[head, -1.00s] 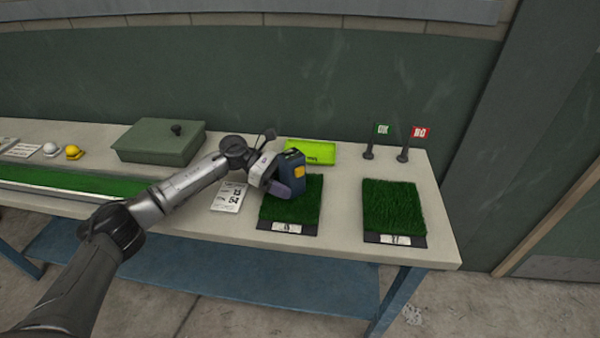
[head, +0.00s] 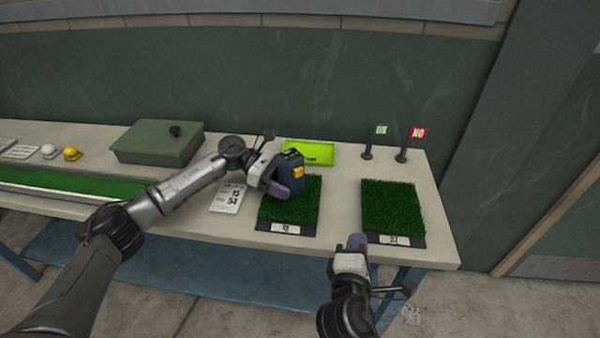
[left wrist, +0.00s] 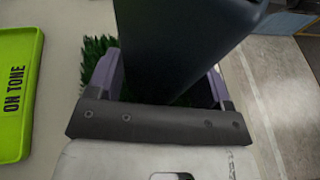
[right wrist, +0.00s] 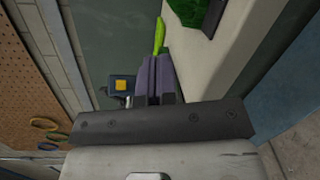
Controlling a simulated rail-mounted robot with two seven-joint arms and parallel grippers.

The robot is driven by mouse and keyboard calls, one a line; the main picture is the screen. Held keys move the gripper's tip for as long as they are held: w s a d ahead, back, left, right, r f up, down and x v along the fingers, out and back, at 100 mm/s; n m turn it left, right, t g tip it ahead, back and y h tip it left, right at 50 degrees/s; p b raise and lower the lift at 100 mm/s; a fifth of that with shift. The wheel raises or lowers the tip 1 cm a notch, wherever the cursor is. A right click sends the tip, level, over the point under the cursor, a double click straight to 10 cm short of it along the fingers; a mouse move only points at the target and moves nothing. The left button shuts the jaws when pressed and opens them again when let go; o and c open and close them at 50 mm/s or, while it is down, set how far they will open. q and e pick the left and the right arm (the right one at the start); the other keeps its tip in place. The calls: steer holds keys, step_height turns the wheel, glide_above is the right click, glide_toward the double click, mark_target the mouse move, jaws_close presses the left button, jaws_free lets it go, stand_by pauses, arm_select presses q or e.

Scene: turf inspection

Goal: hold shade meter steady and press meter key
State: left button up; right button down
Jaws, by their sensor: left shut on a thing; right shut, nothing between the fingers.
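The shade meter (head: 290,177) is a dark blue block with a yellow-orange key (head: 299,173) on its face. My left gripper (head: 275,188) is shut on it and holds it over the left turf sample (head: 289,212). In the left wrist view the meter (left wrist: 185,45) sits between the purple fingers. My right gripper (head: 356,243) is shut and empty at the table's front edge, near the right turf sample (head: 393,208) and apart from the meter. The right wrist view shows the meter with its key (right wrist: 122,84) beyond the closed fingers.
A lime tray (head: 310,152) lies behind the meter, with a printed card (head: 229,198) to the left. A green lidded box (head: 158,144) stands further left. Green (head: 381,130) and red (head: 418,133) flags stand at the back right.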

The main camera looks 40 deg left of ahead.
steer(key=w+a+r+n+t+y, duration=0.1)
steer(key=a+r+n+y, duration=0.2)
steer(key=a+r+n, duration=0.3)
steer(key=shift+w+a+n, duration=0.15)
steer(key=shift+n, duration=1.05)
steer(key=shift+w+a, duration=0.35)
steer(key=shift+a, duration=1.05)
steer(key=shift+w+a, duration=0.4)
steer(key=shift+a, duration=1.05)
steer(key=shift+w+a, duration=0.35)
steer(key=shift+a, duration=1.05)
steer(key=shift+w+a, duration=0.25)
steer(key=shift+a, duration=0.7)
steer(key=shift+d, duration=0.1)
steer(key=shift+s+d, duration=0.25)
steer(key=shift+d, duration=0.6)
steer(key=shift+d, duration=0.1)
steer(key=shift+s+d, duration=0.2)
steer(key=shift+d, duration=0.6)
steer(key=shift+s+d, duration=0.25)
steer(key=shift+d, duration=0.5)
steer(key=shift+s+d, duration=0.2)
steer(key=shift+d, duration=0.6)
